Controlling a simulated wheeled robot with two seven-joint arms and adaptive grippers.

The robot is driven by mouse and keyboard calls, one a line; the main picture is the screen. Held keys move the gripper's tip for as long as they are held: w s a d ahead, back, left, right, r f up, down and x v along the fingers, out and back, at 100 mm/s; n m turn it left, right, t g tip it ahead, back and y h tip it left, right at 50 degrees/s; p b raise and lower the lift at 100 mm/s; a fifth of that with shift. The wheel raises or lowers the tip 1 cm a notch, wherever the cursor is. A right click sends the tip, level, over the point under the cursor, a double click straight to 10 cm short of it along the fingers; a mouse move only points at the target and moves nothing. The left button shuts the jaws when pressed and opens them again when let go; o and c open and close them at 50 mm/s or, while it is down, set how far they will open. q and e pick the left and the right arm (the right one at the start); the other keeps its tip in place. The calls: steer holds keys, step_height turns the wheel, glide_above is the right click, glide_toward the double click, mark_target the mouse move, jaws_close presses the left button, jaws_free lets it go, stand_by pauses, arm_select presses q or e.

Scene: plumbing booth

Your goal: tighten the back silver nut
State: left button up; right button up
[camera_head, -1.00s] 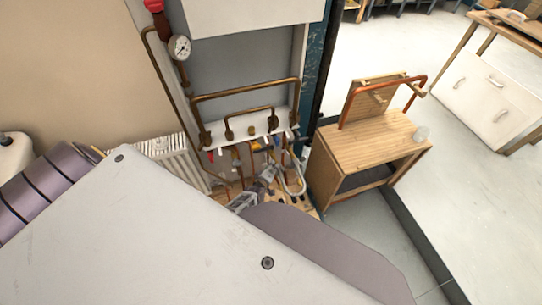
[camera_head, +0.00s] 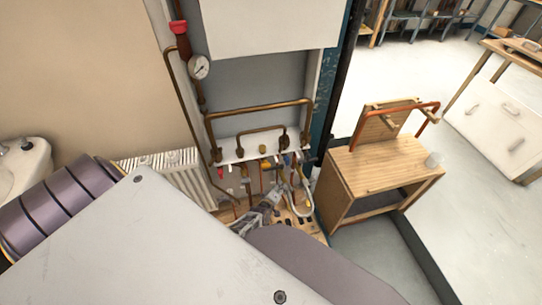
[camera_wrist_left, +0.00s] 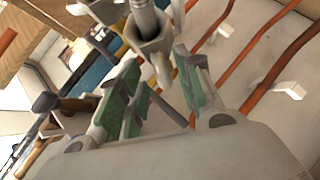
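In the left wrist view, a silver hex nut (camera_wrist_left: 150,45) sits on the end of a grey pipe or hose (camera_wrist_left: 144,14). My left gripper (camera_wrist_left: 157,60) is open, with its green-padded fingers apart on either side of the nut's lower end. I cannot tell whether either pad touches it. In the head view my left gripper (camera_head: 270,196) is small, low among the hoses under the white shelf, and the nut cannot be made out there. I cannot tell from these views whether this is the back nut. My right gripper is not in view.
Copper pipes (camera_head: 258,110) and a pressure gauge (camera_head: 199,67) are on the booth wall. A pale curved hose (camera_head: 300,205) hangs close to my left gripper. Orange pipes (camera_wrist_left: 285,50) run beside it. A wooden cabinet (camera_head: 385,165) stands right; a radiator (camera_head: 165,165) is left.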

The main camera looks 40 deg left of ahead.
arm_select(q)
steer(key=v, duration=1.1)
stand_by(0.6)
steer(key=shift+d, duration=0.15)
stand_by(0.5)
